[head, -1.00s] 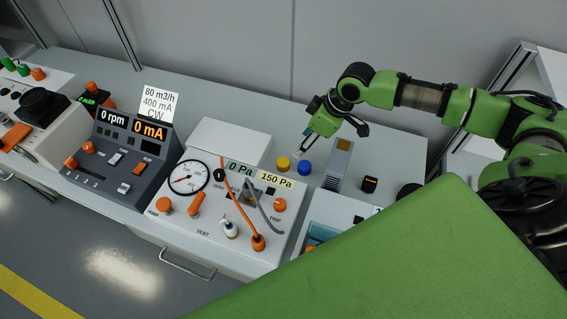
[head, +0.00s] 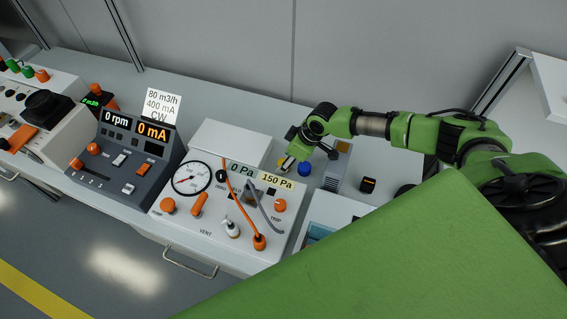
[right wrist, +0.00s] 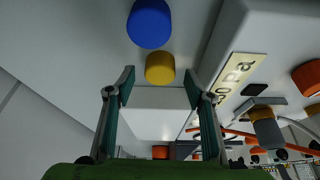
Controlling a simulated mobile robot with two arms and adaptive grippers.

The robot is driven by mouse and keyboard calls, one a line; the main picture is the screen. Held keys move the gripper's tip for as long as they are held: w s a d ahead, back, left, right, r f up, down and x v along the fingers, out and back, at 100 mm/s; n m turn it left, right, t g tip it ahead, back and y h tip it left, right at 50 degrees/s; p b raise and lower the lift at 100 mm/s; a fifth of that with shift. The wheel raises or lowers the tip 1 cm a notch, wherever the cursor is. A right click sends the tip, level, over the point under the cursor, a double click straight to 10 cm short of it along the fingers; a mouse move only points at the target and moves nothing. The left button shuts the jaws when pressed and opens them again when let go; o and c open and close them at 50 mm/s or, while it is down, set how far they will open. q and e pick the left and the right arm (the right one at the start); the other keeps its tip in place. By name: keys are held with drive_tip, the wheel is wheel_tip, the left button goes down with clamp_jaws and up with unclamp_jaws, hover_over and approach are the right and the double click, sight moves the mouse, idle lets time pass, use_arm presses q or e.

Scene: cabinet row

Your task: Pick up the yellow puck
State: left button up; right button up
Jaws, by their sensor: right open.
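The yellow puck (right wrist: 160,68) stands on the bench top between the fingertips of my right gripper (right wrist: 158,86) as the right wrist view shows it, slightly beyond the tips. The jaws are open, with a gap on each side of the puck. In the head view my right gripper (head: 287,163) is over the puck's spot and mostly hides it; only a sliver of yellow puck (head: 281,161) shows. How far the fingertips are above the bench is hard to tell. My left gripper is not in view.
A blue puck (right wrist: 149,24) stands close by the yellow one, and also shows in the head view (head: 305,169). The pressure panel (head: 184,222) with gauge and cables is in front. A white box (head: 232,143) is left, a grey ribbed device (head: 336,178) right.

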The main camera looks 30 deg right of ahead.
drive_tip(key=shift+w+a+f, duration=0.1)
drive_tip(key=shift+w+f, duration=0.05)
drive_tip(key=shift+f, duration=0.4)
drive_tip(key=c, duration=1.2)
